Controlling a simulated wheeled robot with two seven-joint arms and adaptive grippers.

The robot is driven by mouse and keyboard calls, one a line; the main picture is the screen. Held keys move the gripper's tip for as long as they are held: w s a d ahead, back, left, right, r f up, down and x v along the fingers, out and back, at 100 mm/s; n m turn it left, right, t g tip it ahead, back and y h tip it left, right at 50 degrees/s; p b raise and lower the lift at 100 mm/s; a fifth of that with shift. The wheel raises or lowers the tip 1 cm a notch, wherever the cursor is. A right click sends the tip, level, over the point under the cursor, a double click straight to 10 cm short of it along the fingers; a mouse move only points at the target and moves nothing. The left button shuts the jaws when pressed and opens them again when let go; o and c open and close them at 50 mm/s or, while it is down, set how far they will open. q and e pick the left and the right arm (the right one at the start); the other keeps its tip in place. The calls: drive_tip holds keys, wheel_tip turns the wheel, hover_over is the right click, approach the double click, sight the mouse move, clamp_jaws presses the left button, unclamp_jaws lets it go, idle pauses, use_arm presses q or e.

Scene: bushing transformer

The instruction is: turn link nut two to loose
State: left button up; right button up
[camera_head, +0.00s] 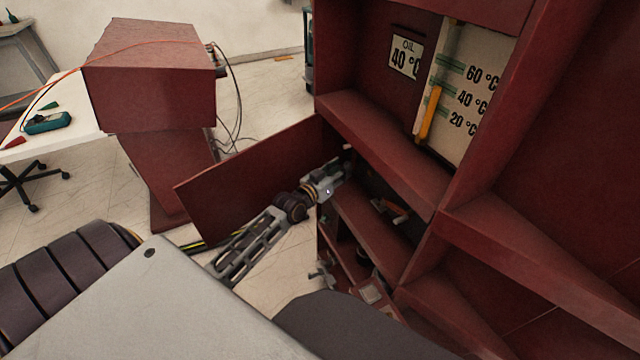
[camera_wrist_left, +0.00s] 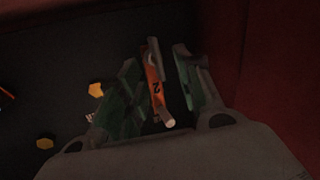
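An orange link marked 2 (camera_wrist_left: 156,88) shows in the left wrist view, with a grey metal piece (camera_wrist_left: 154,52) at its upper end and a pale round stud end (camera_wrist_left: 169,123) at its lower end. I cannot tell which part is the nut. My left gripper (camera_wrist_left: 158,85) is open, with one finger on each side of the link and a dark gap at the right finger. In the head view my left gripper (camera_head: 345,160) reaches into the opening of the red cabinet, its fingertips partly hidden. My right gripper is not in view.
Yellow hex nuts (camera_wrist_left: 96,89) sit on the dark panel left of the gripper. A red wall (camera_wrist_left: 272,75) is close on the right. The open cabinet door (camera_head: 245,180) stands behind my left arm. An orange-and-grey part (camera_head: 397,212) is in the lower compartment.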

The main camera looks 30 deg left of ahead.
use_arm(q)
drive_tip(key=s+a, duration=0.1)
drive_tip(key=s, duration=0.9)
drive_tip(key=shift+a+r, duration=0.25)
drive_tip(key=shift+r, duration=0.05)
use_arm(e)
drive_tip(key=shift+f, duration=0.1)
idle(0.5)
use_arm(q)
drive_tip(key=s+p, duration=0.1)
drive_tip(key=p, duration=0.3)
drive_tip(key=m+p, duration=0.1)
drive_tip(key=p, duration=0.4)
drive_tip(key=shift+s+f+m+t, duration=0.3)
drive_tip(key=shift+s+f, duration=0.1)
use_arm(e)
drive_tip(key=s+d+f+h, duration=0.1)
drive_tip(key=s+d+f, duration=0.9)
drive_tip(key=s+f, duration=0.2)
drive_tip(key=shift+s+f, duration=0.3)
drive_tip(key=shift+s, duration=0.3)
use_arm(q)
drive_tip(key=shift+w, duration=0.1)
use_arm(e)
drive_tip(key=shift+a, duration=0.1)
